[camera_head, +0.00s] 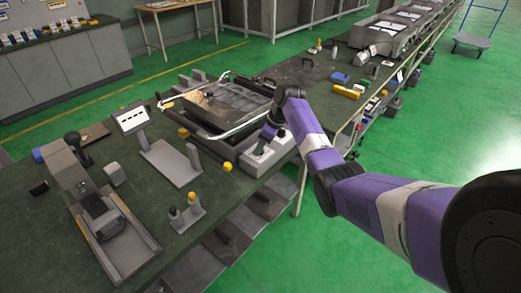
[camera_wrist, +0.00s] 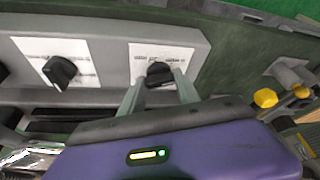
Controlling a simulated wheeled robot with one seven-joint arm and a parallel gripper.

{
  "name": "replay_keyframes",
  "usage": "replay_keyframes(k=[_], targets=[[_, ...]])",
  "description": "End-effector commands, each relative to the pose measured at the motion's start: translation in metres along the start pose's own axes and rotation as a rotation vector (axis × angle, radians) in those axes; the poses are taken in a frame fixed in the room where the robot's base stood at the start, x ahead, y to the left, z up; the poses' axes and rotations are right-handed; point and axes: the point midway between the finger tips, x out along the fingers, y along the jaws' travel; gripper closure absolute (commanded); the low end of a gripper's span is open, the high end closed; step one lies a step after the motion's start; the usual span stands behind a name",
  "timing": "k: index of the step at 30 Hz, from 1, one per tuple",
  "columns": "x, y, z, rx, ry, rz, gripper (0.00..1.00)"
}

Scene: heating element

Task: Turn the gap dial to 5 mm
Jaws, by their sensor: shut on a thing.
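A grey control box (camera_head: 255,163) sits at the near side of the workbench fixture, with white label plates and black dials. In the wrist view, a black dial knob (camera_wrist: 159,74) on the right-hand label plate (camera_wrist: 143,50) is between the fingertips of my gripper (camera_wrist: 158,82). The gripper is shut on this knob. A second black dial (camera_wrist: 60,71) sits on the plate to the left, clear of the fingers. The label print and dial settings are too small to read. In the head view, my gripper (camera_head: 268,136) reaches down to the box and hides part of it.
A dark framed fixture (camera_head: 222,104) lies behind the box. A yellow-topped post (camera_head: 228,167) and grey stands (camera_head: 188,215) are to its left. In the wrist view, yellow knobs (camera_wrist: 265,98) stand at the right. Green floor is open beyond the bench.

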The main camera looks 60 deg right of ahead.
Motion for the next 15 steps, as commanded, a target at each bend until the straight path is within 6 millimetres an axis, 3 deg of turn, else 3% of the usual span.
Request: replay_keyframes(k=[15], targets=[[0.0021,0.0029,-0.0005,-0.336,0.001,-0.137,1.00]])
